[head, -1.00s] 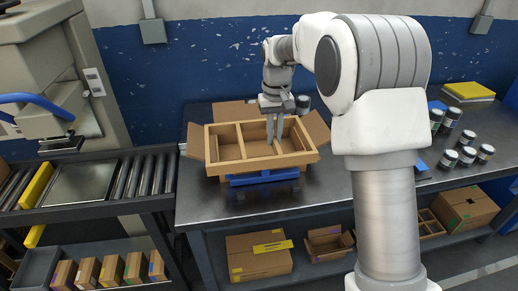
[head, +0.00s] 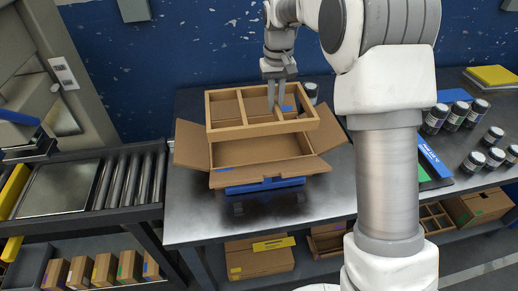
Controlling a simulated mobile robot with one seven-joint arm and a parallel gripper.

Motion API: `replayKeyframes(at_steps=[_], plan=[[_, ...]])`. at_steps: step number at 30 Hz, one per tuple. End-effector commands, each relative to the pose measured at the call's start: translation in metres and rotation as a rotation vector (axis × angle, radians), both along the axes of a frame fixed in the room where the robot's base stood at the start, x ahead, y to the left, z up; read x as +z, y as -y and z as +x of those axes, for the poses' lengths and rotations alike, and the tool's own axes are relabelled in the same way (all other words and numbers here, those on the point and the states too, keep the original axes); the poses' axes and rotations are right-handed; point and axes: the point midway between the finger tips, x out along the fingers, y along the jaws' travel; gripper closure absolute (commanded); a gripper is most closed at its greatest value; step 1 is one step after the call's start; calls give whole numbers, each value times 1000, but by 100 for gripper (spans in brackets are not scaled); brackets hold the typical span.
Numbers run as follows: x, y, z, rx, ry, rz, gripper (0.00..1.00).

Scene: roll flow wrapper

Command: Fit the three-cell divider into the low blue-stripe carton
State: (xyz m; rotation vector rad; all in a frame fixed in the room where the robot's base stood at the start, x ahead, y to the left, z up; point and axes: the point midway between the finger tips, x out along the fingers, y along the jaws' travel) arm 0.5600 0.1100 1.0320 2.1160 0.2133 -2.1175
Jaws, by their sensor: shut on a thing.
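The three-cell divider (head: 228,132) is a brown frame with cross walls. My gripper (head: 277,108) points down and is shut on one of its inner walls, right of the middle. The low carton (head: 290,174) stands below with its flaps spread open and a small blue mark on its front. The divider hangs above the carton's back part, apart from its front wall, and looks roughly level. The carton's front interior shows; its back is hidden behind the divider.
The carton sits on a blue holder (head: 265,186) on a dark metal table (head: 190,212). A roller conveyor (head: 115,190) adjoins at left. Dark jars (head: 455,116), a blue box (head: 432,158) and a yellow stack (head: 493,76) stand at right. Boxes fill the lower shelf.

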Motion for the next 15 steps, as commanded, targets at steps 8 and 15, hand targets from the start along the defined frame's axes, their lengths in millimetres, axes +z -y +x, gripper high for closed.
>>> replayKeyframes(at_steps=[8,15], plan=[[-15,0,0,0,-2,0,100],[-78,0,-1,0,-5,-1,100]])
